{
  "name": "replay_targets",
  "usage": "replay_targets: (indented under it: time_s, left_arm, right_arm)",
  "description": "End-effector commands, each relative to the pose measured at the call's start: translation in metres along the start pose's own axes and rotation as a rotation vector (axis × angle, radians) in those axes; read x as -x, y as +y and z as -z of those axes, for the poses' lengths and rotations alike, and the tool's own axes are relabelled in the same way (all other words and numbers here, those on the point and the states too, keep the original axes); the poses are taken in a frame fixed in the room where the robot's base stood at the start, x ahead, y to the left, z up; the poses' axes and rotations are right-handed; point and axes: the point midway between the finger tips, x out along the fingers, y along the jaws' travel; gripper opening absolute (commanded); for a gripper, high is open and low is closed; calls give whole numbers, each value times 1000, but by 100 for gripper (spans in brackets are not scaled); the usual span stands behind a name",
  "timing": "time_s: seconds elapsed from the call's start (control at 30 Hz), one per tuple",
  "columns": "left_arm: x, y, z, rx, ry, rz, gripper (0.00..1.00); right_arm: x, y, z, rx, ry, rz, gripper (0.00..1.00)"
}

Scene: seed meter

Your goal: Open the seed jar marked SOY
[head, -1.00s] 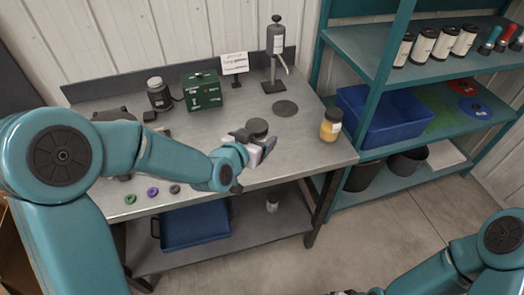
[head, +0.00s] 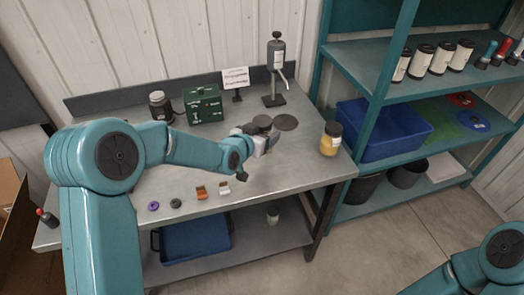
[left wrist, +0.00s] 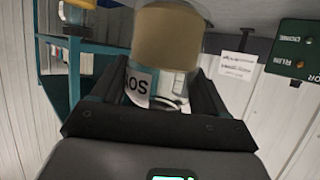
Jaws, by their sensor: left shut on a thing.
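My left gripper (head: 262,137) is shut on the SOY jar, above the bench beside the dark round pad. In the head view the jar's dark lid (head: 262,121) shows at the fingers; its body is mostly hidden. In the left wrist view, which is upside down, the clear jar (left wrist: 165,45) stands between the two fingers (left wrist: 160,95). It has tan contents and a white label on which "SO" can be read. The lid is not clearly visible there. My right arm enters at the lower right; its gripper is out of view.
A yellow-filled jar (head: 330,140) stands at the bench's right end. A dispenser (head: 275,70), sign (head: 236,78), green box (head: 203,105) and dark jar (head: 160,106) stand at the back. The round pad (head: 286,122) is bare. Small coloured parts (head: 201,192) lie along the front edge.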

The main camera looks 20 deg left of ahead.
Motion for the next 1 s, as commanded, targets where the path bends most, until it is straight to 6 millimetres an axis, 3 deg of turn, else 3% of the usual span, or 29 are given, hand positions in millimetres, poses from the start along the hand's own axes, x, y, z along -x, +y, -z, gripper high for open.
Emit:
replay_targets:
  time_s: [0.1,0.5,0.93,0.97,1.0]
  left_arm:
    - [-9,0,-21,0,0,0,0]
    - [-27,0,-65,0,2,0,0]
    - [-30,0,-71,-1,5,1,0]
    - [-30,0,-72,-1,2,0,77]
    - [-29,0,-71,-1,2,0,90]
  right_arm:
    - [4,-2,0,0,0,0,83]
    - [10,-4,0,0,0,0,83]
    - [4,-1,0,0,0,0,83]
    - [4,-2,0,0,0,0,83]
    - [5,-2,0,0,0,0,83]
